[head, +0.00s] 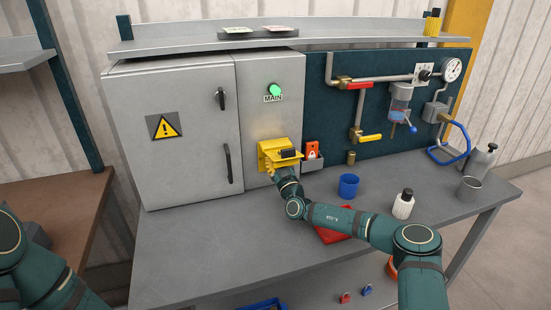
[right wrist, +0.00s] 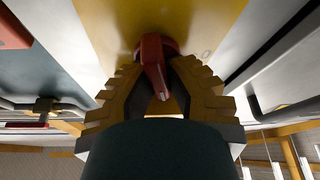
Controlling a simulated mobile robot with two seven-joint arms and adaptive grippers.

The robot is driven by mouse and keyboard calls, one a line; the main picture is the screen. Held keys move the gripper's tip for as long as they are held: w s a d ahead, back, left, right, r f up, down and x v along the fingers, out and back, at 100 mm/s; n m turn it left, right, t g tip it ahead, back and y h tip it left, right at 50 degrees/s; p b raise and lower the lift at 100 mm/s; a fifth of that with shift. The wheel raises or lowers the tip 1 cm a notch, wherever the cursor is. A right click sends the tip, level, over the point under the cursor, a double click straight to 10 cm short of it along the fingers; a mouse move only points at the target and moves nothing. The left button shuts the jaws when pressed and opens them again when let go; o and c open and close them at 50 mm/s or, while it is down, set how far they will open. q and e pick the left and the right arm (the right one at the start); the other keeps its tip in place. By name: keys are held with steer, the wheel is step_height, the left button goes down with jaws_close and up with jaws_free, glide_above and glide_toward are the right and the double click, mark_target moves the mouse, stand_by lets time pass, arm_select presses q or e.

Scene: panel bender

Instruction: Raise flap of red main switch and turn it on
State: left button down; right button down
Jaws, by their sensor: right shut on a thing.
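The red main switch handle (right wrist: 152,66) sits on a yellow plate (right wrist: 118,30) in the right wrist view. The fingers of my right gripper (right wrist: 155,88) are shut around it from both sides. In the head view the yellow switch housing (head: 265,151) is on the grey cabinet, with its flap standing out from the front and a dark piece (head: 288,153) on it. My right gripper (head: 276,170) is at the flap's underside; the red handle is hidden there. The lamp (head: 274,90) above the MAIN label is green. My left arm shows at lower left; its gripper is outside the picture.
A small grey holder with a red lockout tag (head: 312,150) is close right of the switch. A blue cup (head: 348,186), a white bottle (head: 403,204) and a red tray (head: 331,236) are on the bench. The bench left of my right arm is clear.

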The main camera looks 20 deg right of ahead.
steer(key=shift+r, duration=0.15)
steer(key=c, duration=1)
jaws_free()
steer(key=shift+s, duration=0.1)
steer(key=shift+s+d+f, duration=0.1)
steer(key=shift+s+f, duration=0.15)
steer(key=shift+f, duration=0.05)
steer(key=s, duration=0.4)
steer(key=s+d, duration=0.1)
steer(key=s, duration=0.7)
steer(key=shift+s+d, duration=0.15)
steer(key=shift+d, duration=0.15)
steer(key=shift+f, duration=0.1)
